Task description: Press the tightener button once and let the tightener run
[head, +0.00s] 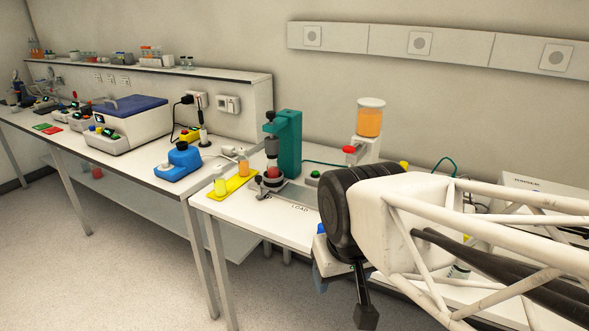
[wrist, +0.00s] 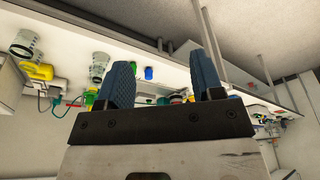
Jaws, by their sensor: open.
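The tightener appears to be the teal upright machine (head: 288,143) on the near bench in the head view. A jar with a red top (head: 272,172) stands under its head. A green button on a dark box (head: 313,178) sits just right of the machine, clear of my gripper. My gripper (wrist: 162,62) shows in the wrist view with two blue fingers spread apart and nothing between them. In the head view the gripper is mostly hidden by my arm, at the bench's front right, apart from the button.
A yellow tray (head: 238,188) with small bottles lies left of the machine. A dispenser with an orange jar (head: 369,120) and a red knob (head: 349,150) stands behind right. A blue device (head: 180,162) is on the left bench. The area marked LOAD (head: 300,209) is bare.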

